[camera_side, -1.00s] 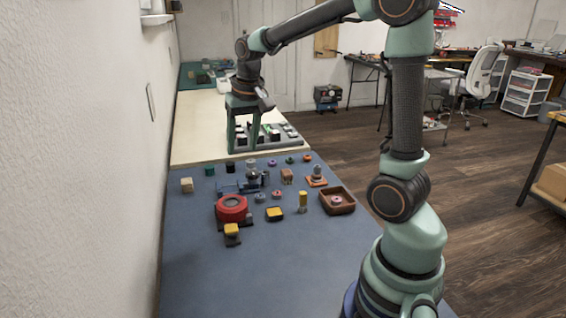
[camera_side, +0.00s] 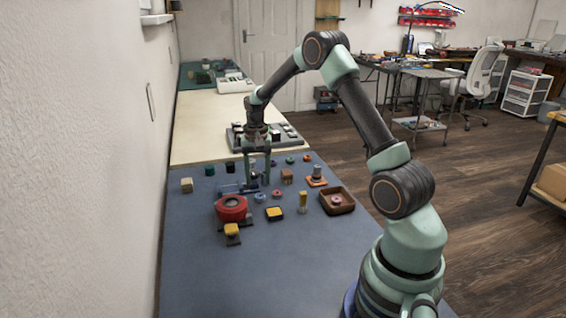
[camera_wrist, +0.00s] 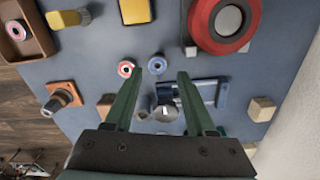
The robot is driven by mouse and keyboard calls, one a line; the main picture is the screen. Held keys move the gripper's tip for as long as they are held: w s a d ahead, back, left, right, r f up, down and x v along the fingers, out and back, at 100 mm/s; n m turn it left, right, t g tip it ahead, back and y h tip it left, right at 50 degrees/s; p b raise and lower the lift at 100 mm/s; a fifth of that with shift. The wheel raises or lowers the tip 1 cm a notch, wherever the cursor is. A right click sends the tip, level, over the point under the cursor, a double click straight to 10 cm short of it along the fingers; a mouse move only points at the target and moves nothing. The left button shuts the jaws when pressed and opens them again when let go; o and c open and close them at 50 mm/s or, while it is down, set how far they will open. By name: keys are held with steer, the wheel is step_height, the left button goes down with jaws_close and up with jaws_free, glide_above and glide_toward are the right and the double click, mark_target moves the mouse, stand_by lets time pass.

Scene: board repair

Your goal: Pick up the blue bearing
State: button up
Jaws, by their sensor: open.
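The blue bearing (camera_wrist: 157,65) is a small ring lying flat on the blue-grey mat. In the side view it is the bluish ring (camera_side: 260,198) just in front of my gripper (camera_side: 258,183). In the wrist view my gripper (camera_wrist: 156,76) is open, with a finger to either side of the bearing's line and the bearing just beyond the tips. Nothing is held. A red-pink ring (camera_wrist: 125,69) lies close to the left of the bearing, near the left fingertip.
A red round part (camera_side: 231,208) stands close by. A blue fixture (camera_wrist: 207,92) lies behind the right finger. A brown tray (camera_side: 337,209) with a pink ring is to the right. Several small blocks stand around. The mat's front area is clear.

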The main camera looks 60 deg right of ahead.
mark_target(260, 197)
steer(key=shift+d+f, duration=0.15)
steer(key=shift+f, duration=1.45)
steer(key=shift+d+f, duration=0.1)
steer(key=shift+f, duration=1.5)
jaws_close()
